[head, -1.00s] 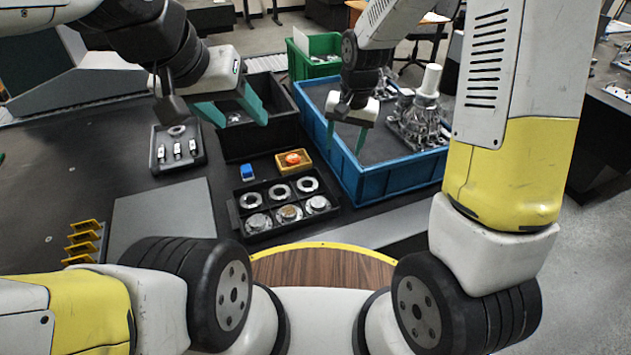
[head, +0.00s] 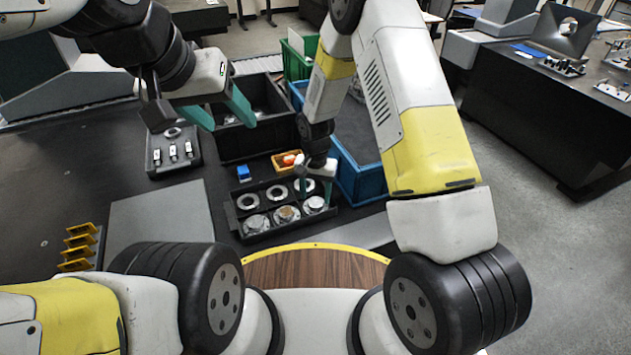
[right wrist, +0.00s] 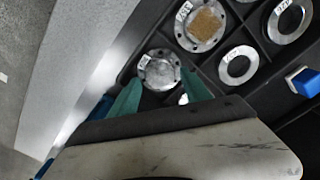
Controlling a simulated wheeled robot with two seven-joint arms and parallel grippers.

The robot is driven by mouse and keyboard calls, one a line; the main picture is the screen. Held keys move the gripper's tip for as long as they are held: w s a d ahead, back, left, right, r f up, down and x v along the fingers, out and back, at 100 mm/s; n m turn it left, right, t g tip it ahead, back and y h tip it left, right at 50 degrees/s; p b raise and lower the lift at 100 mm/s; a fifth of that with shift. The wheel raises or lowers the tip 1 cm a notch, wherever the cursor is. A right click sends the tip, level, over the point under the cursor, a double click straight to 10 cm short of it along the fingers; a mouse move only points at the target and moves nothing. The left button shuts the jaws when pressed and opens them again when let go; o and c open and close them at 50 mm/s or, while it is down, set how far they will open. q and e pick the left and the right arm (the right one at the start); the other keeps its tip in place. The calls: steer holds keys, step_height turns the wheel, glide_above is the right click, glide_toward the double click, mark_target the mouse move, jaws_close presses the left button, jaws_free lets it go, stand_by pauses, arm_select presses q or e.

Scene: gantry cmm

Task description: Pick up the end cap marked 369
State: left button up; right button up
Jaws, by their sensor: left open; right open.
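A black tray (head: 242,233) holds several round metal end caps and rings in two rows. In the right wrist view a silver end cap (right wrist: 161,74) with a small white tag lies just beyond and between my right fingertips. I cannot read its tag surely. It is the front right cap (head: 314,204) in the head view. Another tagged cap with a brown centre (right wrist: 206,23) sits beside it. My right gripper (head: 315,187) is open above the tray's right end and partly hides the back right ring.
An orange-yellow bin (head: 281,167) and a blue block (head: 243,173) stand behind the tray. A blue crate (head: 362,182) is to the right, a black bin (head: 222,150) behind. A grey plate (head: 160,222) and yellow rack (head: 80,247) lie left.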

step_height(320, 180, down, 2)
steer(key=shift+f, duration=0.25)
jaws_close()
steer(key=shift+r, duration=0.15)
